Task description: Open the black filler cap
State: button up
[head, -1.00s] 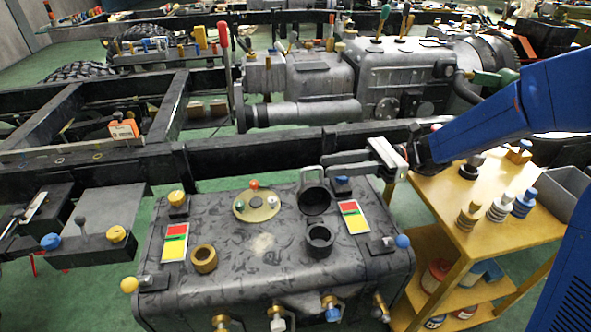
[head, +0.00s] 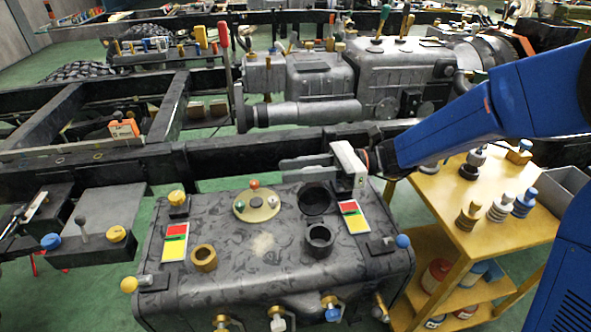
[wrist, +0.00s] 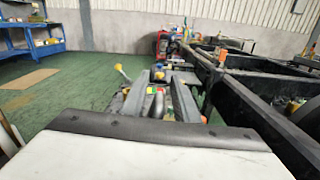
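The black filler neck (head: 319,240) stands on top of the dark mottled tank, with an open dark mouth. The black filler cap (head: 315,200) is directly behind it, swung back off the neck with its hollow side showing. My gripper (head: 282,169) is behind the cap, fingers pointing left, apart from each other and with nothing visibly held. The wrist view shows both fingers (wrist: 160,78) spread, with a dark curved shape between them that I cannot identify.
The tank (head: 265,275) also carries a brass ring (head: 203,258), a round beige plate (head: 256,206) and red-yellow-green labels. A black frame rail (head: 240,157) runs behind it. A yellow cart (head: 490,225) with bottles stands at right.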

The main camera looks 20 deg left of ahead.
grip_shut()
jog(key=shift+s+d+r+n, duration=0.3)
jog(key=shift+s+d+n, duration=0.1)
jog(key=shift+s+n, duration=0.25)
jog(key=shift+s+d+r, duration=0.1)
jog(key=shift+s+d, duration=0.1)
jog(key=shift+s, duration=0.15)
grip_release()
jog(key=v, duration=1.7)
jog(key=shift+d, duration=0.25)
